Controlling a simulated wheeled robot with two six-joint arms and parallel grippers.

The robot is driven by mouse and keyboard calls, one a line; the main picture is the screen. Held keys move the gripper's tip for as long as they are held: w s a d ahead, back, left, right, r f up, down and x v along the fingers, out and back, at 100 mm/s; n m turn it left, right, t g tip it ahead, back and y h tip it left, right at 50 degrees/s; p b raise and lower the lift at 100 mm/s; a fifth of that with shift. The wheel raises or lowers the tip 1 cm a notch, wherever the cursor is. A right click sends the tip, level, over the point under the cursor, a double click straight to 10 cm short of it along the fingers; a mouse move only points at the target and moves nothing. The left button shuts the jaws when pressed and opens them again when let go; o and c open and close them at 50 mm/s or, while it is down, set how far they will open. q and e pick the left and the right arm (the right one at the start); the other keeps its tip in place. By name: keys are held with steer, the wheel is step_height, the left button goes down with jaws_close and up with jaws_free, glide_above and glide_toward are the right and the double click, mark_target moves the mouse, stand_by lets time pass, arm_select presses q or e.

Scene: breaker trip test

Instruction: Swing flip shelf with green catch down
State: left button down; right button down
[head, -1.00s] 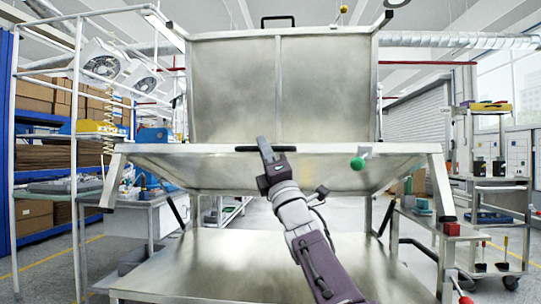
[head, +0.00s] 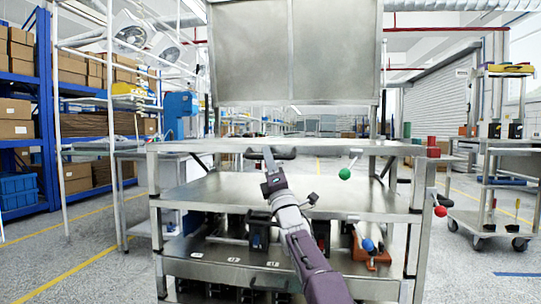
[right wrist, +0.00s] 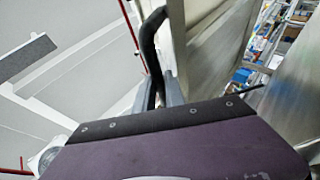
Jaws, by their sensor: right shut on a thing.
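The flip shelf (head: 215,147) shows almost edge-on across the steel workstation, its front edge toward me. A black bar handle (head: 286,154) sits at the middle of that edge. The green ball catch (head: 344,173) hangs just below the edge, right of the handle. My right gripper (head: 268,156) is shut on the handle. In the right wrist view the black handle (right wrist: 152,50) runs between the fingers (right wrist: 164,90) beside a metal panel. My left gripper is not in view.
A tall steel panel (head: 250,55) stands above and behind the shelf. A lower steel deck (head: 330,195) is bare. A red ball knob (head: 440,211) and a blue ball knob (head: 368,245) are at lower right. A cart (head: 490,215) stands to the right.

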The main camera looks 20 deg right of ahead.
steer(key=shift+w+f, duration=0.2)
steer(key=shift+f, duration=0.3)
steer(key=c, duration=1.4)
jaws_free()
steer(key=shift+d, duration=0.1)
steer(key=shift+r, duration=0.1)
steer(key=shift+s, duration=0.2)
steer(key=b+v, duration=0.4)
steer(key=v, duration=0.5)
steer(key=shift+b, duration=0.3)
